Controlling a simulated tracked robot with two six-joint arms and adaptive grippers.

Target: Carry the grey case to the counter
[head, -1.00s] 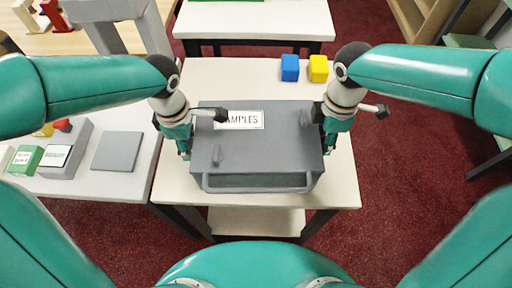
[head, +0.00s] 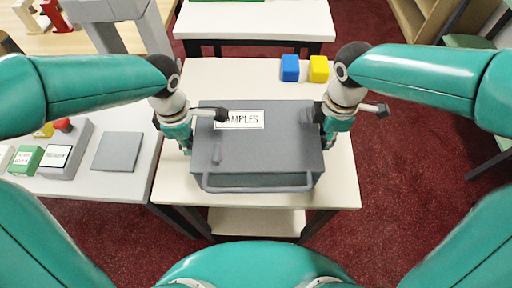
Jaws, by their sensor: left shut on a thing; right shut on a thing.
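The grey case (head: 262,160) has a white label, partly covered, ending in "AMPLES", and a handle bar along its near side. It is at a white table (head: 335,190) straight in front of me; I cannot tell whether it rests on the top or hangs just above it. My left gripper (head: 186,146) is shut on the case's left side. My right gripper (head: 330,140) is shut on its right side. The fingertips are partly hidden by the case and the wrists. I cannot tell which surface is the counter.
A blue block (head: 290,68) and a yellow block (head: 318,69) stand at the table's far right. A side table (head: 70,187) at left holds a grey square plate (head: 117,151), a green box (head: 27,158) and other items. Another white table (head: 255,20) stands behind. Red carpet is open at right.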

